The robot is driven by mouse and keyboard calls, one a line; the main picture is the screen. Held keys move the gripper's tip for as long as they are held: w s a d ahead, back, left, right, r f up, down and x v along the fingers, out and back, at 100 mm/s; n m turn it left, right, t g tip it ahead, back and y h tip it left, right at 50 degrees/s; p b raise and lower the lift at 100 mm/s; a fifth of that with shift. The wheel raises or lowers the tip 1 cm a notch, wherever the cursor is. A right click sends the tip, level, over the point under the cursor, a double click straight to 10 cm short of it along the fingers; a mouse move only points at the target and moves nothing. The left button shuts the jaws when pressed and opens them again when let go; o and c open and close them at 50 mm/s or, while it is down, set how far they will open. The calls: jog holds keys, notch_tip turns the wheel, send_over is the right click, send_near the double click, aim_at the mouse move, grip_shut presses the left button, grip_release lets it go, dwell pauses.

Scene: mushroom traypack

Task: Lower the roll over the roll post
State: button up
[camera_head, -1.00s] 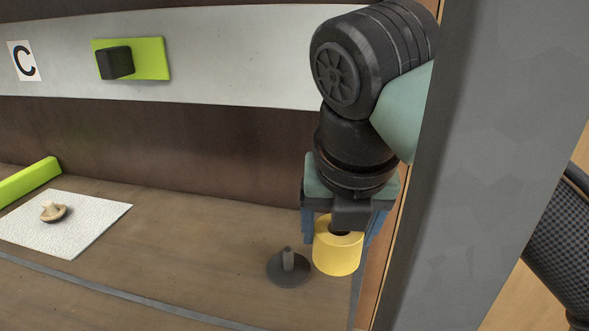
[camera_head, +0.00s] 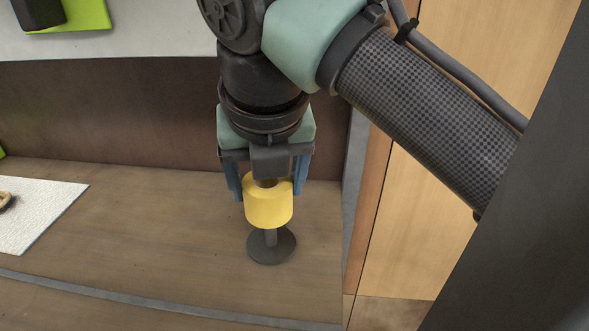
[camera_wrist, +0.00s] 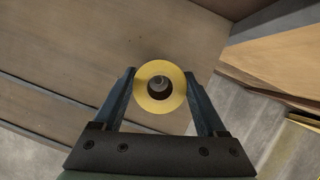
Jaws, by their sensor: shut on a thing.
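A yellow roll (camera_head: 268,208) with a central hole is held upright between the blue fingers of my gripper (camera_head: 267,192). My gripper is shut on its sides. The dark grey roll post (camera_head: 271,238) stands on a round base (camera_head: 271,250) on the wooden surface, below the roll. Some of the post shows under the roll, and the roll hides its upper end. In the wrist view the roll (camera_wrist: 143,93) is seen from above, and the round grey post end (camera_wrist: 160,82) shows through its hole, near the middle. I cannot tell whether the tip is inside the hole.
A brown back wall (camera_head: 120,120) rises behind the wooden work surface (camera_head: 160,230). A white sheet (camera_head: 45,205) with a mushroom (camera_head: 6,201) lies at the left. A grey strip (camera_head: 150,302) runs along the front. The surface around the post base is clear.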

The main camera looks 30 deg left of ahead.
jog(key=shift+f+b, duration=1.65)
jog(key=shift+b, duration=0.1)
jog(key=shift+f+b, duration=0.35)
jog(key=shift+f, duration=0.8)
jog(key=o, duration=1.3)
jog(key=shift+o, duration=0.2)
